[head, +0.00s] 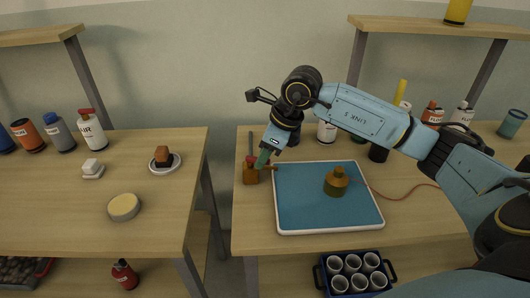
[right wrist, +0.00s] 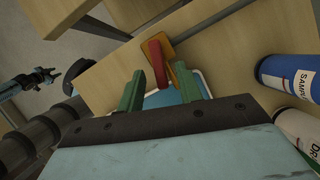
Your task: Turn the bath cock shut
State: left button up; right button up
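The bath cock (head: 251,174) is an orange-brown body at the left edge of the right-hand table, beside the blue-topped tray. In the right wrist view its red lever (right wrist: 158,63) lies ahead of and between my green fingertips, with the orange body (right wrist: 165,44) behind it. My right gripper (head: 265,159) reaches down to the cock from above. In the wrist view my right gripper (right wrist: 160,82) is open, with a gap beside the lever on both sides; I cannot tell whether either finger touches it. My left gripper does not show in the head view.
The white-rimmed blue tray (head: 300,215) holds a brass-coloured vessel (head: 337,182); a thin reddish line runs right from it. Bottles stand behind my right arm. A gap separates the left table (head: 60,220). A rack of cups (head: 352,275) sits below.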

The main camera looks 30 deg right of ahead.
jog(key=shift+c, duration=0.3)
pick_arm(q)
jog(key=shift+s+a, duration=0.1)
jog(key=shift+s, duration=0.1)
pick_arm(e)
grip_shut()
jog(key=shift+w+d, duration=0.1)
jog(key=shift+w+d+n+g+b, duration=0.2)
jog(key=shift+n+g+b, duration=0.1)
jog(key=shift+n, duration=0.7)
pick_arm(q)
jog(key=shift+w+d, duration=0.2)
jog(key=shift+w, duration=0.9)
pick_arm(e)
jog(key=shift+w+d+n+g+y, duration=0.1)
jog(key=shift+w+n+g+y, duration=0.2)
jog(key=shift+n, duration=0.5)
jog(key=shift+s, duration=0.1)
jog(key=shift+o, duration=0.3)
grip_release()
